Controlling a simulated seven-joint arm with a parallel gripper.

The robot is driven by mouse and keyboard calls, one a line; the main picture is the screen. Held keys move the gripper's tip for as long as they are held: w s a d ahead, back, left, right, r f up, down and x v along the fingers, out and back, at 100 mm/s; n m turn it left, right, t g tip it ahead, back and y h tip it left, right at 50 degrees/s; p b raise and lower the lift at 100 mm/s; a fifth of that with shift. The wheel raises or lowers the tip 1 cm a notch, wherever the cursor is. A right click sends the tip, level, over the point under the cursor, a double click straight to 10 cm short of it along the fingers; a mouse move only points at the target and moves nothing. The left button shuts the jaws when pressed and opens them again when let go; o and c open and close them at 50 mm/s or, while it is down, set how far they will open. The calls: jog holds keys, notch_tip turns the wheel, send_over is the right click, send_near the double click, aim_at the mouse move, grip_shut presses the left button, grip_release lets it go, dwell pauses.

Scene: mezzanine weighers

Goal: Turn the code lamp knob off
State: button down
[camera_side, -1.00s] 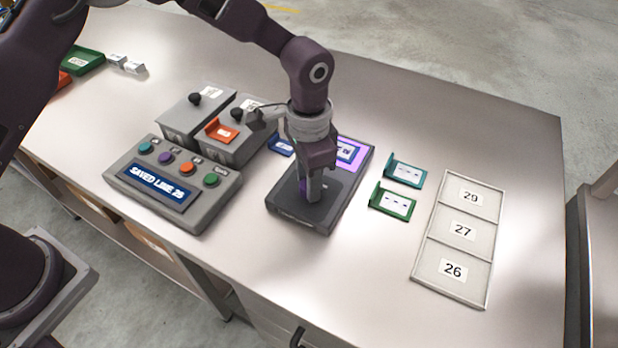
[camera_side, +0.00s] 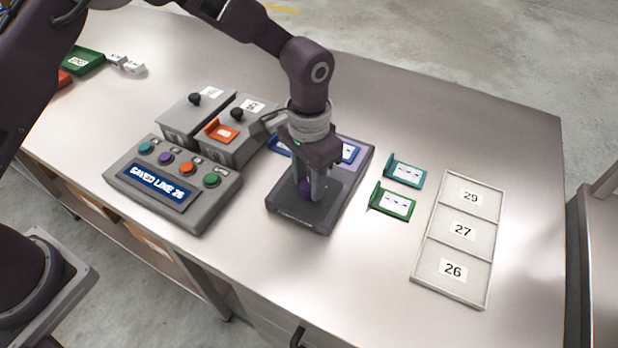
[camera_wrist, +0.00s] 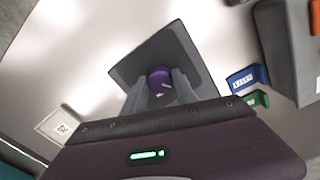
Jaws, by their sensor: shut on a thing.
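The purple knob (camera_side: 305,187) stands on a dark grey box, the code lamp (camera_side: 290,217), near the middle of the table. In the wrist view the knob (camera_wrist: 160,78) shows a white pointer mark on its top. My gripper (camera_side: 312,190) points down over the box, with its fingers shut on the knob, one on each side. In the wrist view its fingertips (camera_wrist: 160,88) lie against the knob. The lamp's display at the back of the box is mostly hidden behind my gripper in the side view; a pale label shows at its right.
A grey console (camera_side: 210,208) with coloured buttons reads "SAVED LINE 26". Two grey weighers (camera_side: 235,150) stand behind it, one bearing an orange tag (camera_side: 221,131). Teal (camera_side: 404,174) and green (camera_side: 392,200) tags lie right of the lamp, then a tray (camera_side: 421,277) labelled 29, 27, 26.

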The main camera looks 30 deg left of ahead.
aim_at(309, 184)
jog(key=c, duration=1)
grip_release()
notch_tip(309, 184, up, 7)
jog(key=shift+r, duration=0.1)
